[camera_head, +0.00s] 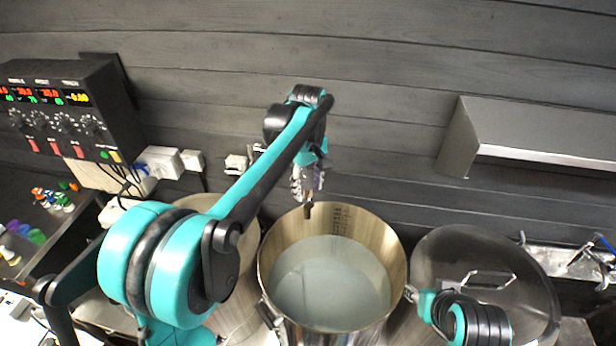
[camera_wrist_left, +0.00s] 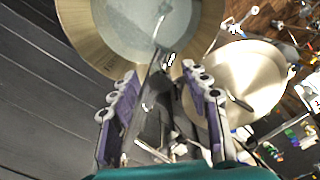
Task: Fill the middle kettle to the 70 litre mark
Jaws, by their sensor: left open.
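The middle kettle (camera_head: 394,250) is an open steel pot holding pale greyish liquid (camera_head: 330,285). Volume marks (camera_head: 341,220) show on its inner back wall, above the liquid, but their numbers are too small to read. The kettle's rim also shows at the top of the left wrist view (camera_wrist_left: 82,35). My left gripper (camera_head: 307,200) is open above the kettle's back rim, by the wall. In the left wrist view its two purple-sided fingers (camera_wrist_left: 160,72) stand apart, with a dark, slim fitting (camera_wrist_left: 153,105) between them. I cannot tell whether they touch it.
A control box (camera_head: 70,110) with lit displays and knobs is on the left wall. The left kettle (camera_head: 245,285) is partly behind my left arm. The right kettle has a dark lid (camera_head: 500,260) with a handle. A metal hood (camera_head: 540,135) juts from the wall at right.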

